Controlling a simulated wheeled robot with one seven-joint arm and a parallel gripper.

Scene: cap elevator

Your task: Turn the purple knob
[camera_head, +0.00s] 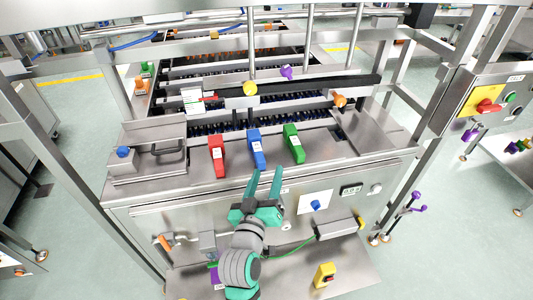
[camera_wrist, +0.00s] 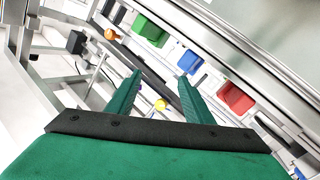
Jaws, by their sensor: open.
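A small purple knob (camera_head: 287,72) sits on the upper rail of the metal machine, between a yellow knob (camera_head: 250,88) and an orange knob (camera_head: 340,99). My gripper (camera_head: 265,175) is open and empty, in front of the machine's top edge. It is well short of the purple knob and lower in the head view. In the wrist view, the two green fingers (camera_wrist: 160,75) stand apart with nothing between their tips. The yellow knob (camera_wrist: 161,104) and orange knob (camera_wrist: 109,33) show there, but I cannot make out the purple knob.
Red (camera_head: 217,155), blue (camera_head: 256,148) and green (camera_head: 293,143) blocks stand on the machine top between my gripper and the knobs. A dark bar (camera_head: 310,88) runs along the rail. Metal posts frame both sides. Purple handles (camera_head: 416,202) are at lower right.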

